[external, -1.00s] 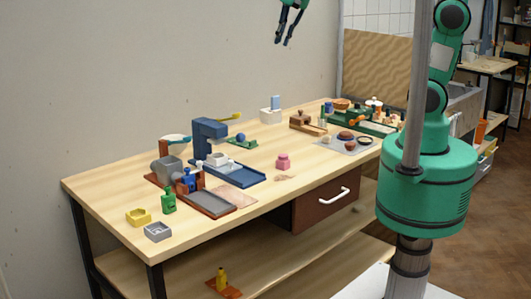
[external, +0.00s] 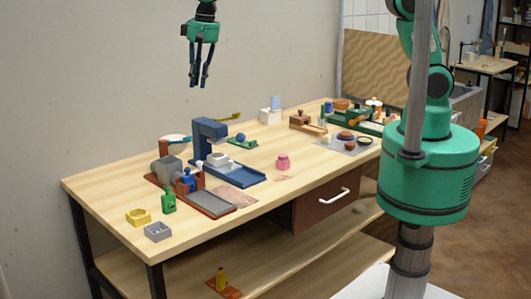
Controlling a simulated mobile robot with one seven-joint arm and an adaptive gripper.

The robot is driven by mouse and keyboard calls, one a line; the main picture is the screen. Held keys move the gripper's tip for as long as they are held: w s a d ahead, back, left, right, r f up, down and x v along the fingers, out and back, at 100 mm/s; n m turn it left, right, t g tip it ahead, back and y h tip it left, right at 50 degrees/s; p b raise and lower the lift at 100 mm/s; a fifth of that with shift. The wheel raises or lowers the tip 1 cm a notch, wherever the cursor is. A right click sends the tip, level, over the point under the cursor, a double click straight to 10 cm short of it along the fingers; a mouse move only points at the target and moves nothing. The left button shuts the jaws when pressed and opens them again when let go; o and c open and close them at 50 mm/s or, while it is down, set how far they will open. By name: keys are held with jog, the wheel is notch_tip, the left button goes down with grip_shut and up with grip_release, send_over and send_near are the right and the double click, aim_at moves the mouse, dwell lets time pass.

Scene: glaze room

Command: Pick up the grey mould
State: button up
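The grey mould (external: 157,232) looks like a small open square box with divisions inside. It sits on the near left corner of the wooden table, close to the front edge. My gripper (external: 199,84) hangs high above the table with its fingers pointing down. The fingers are apart with nothing between them. In the picture it is above and to the right of the mould, well clear of it.
A yellow mould (external: 138,217) and a green bottle (external: 168,201) stand close behind the grey mould. A blue press-like stand (external: 209,136) rises under my gripper. A pink jar (external: 283,161) stands mid-table. The table's front strip has bare room.

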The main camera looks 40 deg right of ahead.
jog(key=s+a+f+p, duration=0.1)
jog(key=s+a+f, duration=0.2)
jog(key=a+f, duration=0.3)
jog(key=s+a+f+p, duration=0.1)
jog(key=s+a+f, duration=0.2)
jog(key=a, duration=0.6)
jog(key=g+h+p, duration=0.1)
jog(key=p, duration=0.1)
send_over(158, 231)
jog(key=d, duration=0.3)
notch_tip(158, 231, down, 11)
jog(key=shift+s+a+f, duration=0.1)
jog(key=shift+f, duration=0.05)
jog(key=shift+f+p, duration=0.3)
jog(key=shift+f, duration=3.95)
jog(key=shift+f, duration=0.1)
jog(key=shift+f+p, duration=0.45)
jog(key=shift+f, duration=2.05)
